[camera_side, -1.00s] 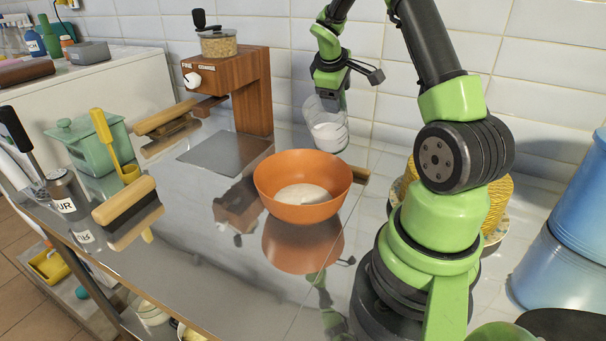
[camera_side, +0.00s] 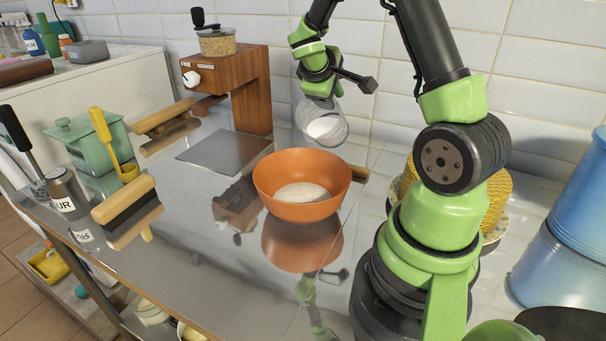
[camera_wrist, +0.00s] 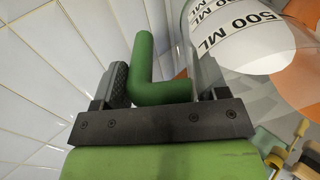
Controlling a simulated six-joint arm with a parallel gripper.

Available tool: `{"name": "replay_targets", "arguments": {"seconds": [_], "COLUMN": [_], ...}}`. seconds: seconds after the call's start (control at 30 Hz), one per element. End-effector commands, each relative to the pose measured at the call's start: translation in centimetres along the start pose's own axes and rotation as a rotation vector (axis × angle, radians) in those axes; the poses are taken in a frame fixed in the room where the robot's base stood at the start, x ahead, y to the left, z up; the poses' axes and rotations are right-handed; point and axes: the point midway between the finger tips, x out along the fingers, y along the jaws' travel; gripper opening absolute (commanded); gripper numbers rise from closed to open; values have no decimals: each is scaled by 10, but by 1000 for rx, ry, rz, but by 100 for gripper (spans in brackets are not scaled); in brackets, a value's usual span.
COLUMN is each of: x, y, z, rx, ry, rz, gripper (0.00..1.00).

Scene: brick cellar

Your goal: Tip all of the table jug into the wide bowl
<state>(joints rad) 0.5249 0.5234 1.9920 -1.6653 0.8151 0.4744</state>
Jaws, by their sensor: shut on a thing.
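The clear table jug (camera_side: 337,128) is tilted in the air just behind and above the orange wide bowl (camera_side: 263,187). Something white shows in or on the jug; the side view does not tell whether it is contents or label. My gripper (camera_side: 320,92) is above the jug and holds it. In the wrist view, my gripper (camera_wrist: 160,85) is shut on the jug's green handle (camera_wrist: 146,65), and the clear wall with a "500 ML" label (camera_wrist: 240,25) lies to the right. The bowl stands upright and has a white substance in its bottom. No stream is visible between them.
A wooden grinder (camera_side: 250,85) stands behind left of the bowl. A green canister (camera_side: 95,145) and a brush (camera_side: 125,205) are at the left. A plate with a yellow stack (camera_side: 497,200) and blue containers (camera_side: 565,240) are at the right. The steel counter in front is clear.

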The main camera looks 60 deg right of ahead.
Motion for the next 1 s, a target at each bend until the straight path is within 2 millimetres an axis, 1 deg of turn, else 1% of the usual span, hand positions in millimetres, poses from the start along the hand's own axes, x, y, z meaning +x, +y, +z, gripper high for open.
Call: {"name": "replay_targets", "arguments": {"seconds": [1.0], "x": [-16], "y": [-15], "z": [-1], "rx": [-1], "ry": [7], "rz": [242], "gripper": [26]}}
